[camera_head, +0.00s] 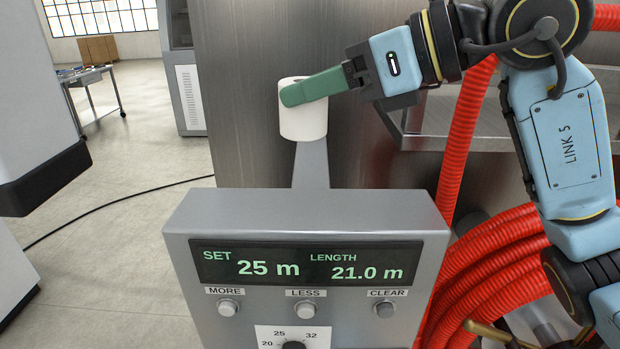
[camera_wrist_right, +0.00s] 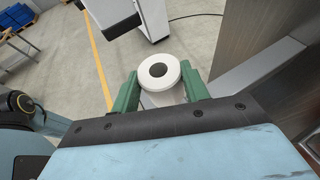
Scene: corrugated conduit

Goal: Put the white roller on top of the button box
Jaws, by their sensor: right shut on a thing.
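The white roller (camera_head: 303,122) is a short upright cylinder in the head view, behind and above the button box. My right gripper (camera_head: 290,95) comes in from the right, its green fingers shut on the roller. The right wrist view shows the roller's round end with a dark centre (camera_wrist_right: 158,70) between the two green fingers (camera_wrist_right: 160,92). The grey button box (camera_head: 310,213) stands in front, with a flat top and a display reading SET 25 m and LENGTH 21.0 m. The box top is bare. My left gripper is in neither view.
A grey support arm (camera_head: 312,165) rises behind the box, below the roller. A brushed metal panel (camera_head: 240,90) stands behind. Red corrugated conduit (camera_head: 490,265) hangs in loops at the right. A table (camera_head: 85,80) stands far left, and a black cable (camera_head: 115,205) crosses the floor.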

